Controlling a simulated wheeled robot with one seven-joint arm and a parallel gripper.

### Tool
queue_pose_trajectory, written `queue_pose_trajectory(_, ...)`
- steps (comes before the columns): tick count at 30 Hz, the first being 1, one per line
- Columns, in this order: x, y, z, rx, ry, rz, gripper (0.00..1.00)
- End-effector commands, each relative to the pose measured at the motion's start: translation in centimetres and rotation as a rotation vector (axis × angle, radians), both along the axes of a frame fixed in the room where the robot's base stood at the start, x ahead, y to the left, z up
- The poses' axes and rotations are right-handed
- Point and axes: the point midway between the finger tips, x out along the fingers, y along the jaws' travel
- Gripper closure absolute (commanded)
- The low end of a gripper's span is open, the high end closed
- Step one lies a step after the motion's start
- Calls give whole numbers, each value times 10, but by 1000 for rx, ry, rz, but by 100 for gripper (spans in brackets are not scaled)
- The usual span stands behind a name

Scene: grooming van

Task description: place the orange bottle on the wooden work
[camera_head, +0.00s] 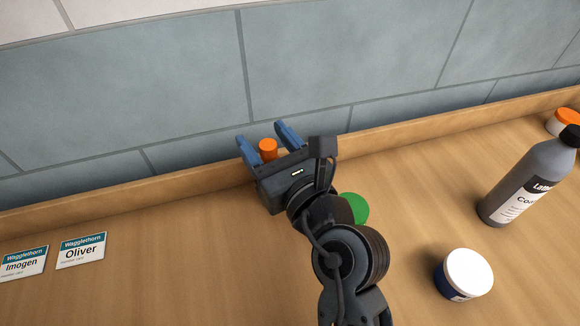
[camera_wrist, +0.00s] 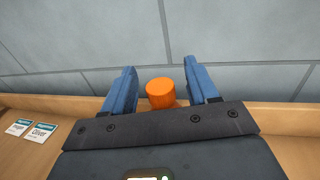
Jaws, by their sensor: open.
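An orange cylinder, which looks like the orange bottle (camera_head: 268,149), shows between the two blue fingers of my gripper (camera_head: 262,137). In the wrist view the bottle (camera_wrist: 160,93) stands between the open fingers of my gripper (camera_wrist: 163,88), with a gap on both sides. Its lower part is hidden behind the gripper body. The wooden worktop (camera_head: 190,240) lies beneath my arm. I cannot tell whether the bottle touches the worktop.
A wooden upstand (camera_head: 130,190) and tiled wall (camera_head: 300,60) are close behind. Two name cards (camera_head: 80,250) lie at left. A green round thing (camera_head: 355,207) is partly behind my arm. A white-lidded jar (camera_head: 466,272), grey bottle (camera_head: 528,180) and orange-lidded jar (camera_head: 564,122) stand at right.

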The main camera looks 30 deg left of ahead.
Motion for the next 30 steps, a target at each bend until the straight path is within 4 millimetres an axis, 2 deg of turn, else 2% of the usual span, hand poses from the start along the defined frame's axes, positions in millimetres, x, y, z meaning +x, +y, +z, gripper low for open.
queue_pose_trajectory(18,-41,-82,-1,-3,-2,0,41)
queue_pose_trajectory(24,-50,-97,0,0,-1,1,41)
queue_pose_trajectory(30,-51,-101,0,0,0,1,41)
